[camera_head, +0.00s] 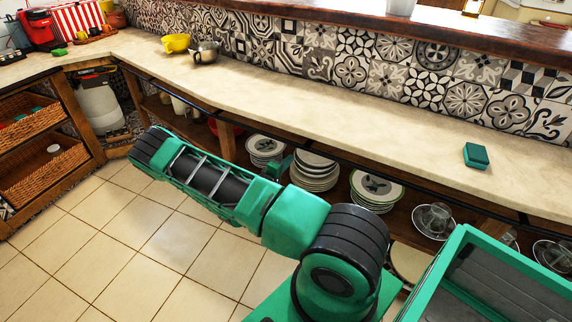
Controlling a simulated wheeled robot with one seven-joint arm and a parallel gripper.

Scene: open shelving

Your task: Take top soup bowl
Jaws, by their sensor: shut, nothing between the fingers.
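Under the counter, a lower shelf holds several stacks of pale dishes. The left stack (265,146) has dark-rimmed pieces. The middle stack (315,172) is taller, its front left partly covered by my arm. The right stack (376,188) has a green-rimmed, patterned top piece. I cannot tell for sure which stack is the soup bowls. My green and black arm stretches across the picture in front of the shelf, from the lower right to the upper left.
The long pale counter (350,110) overhangs the shelf. Glass cups on saucers (435,220) sit right of the stacks. Wicker baskets (45,175) stand left. The tiled floor (140,240) is clear.

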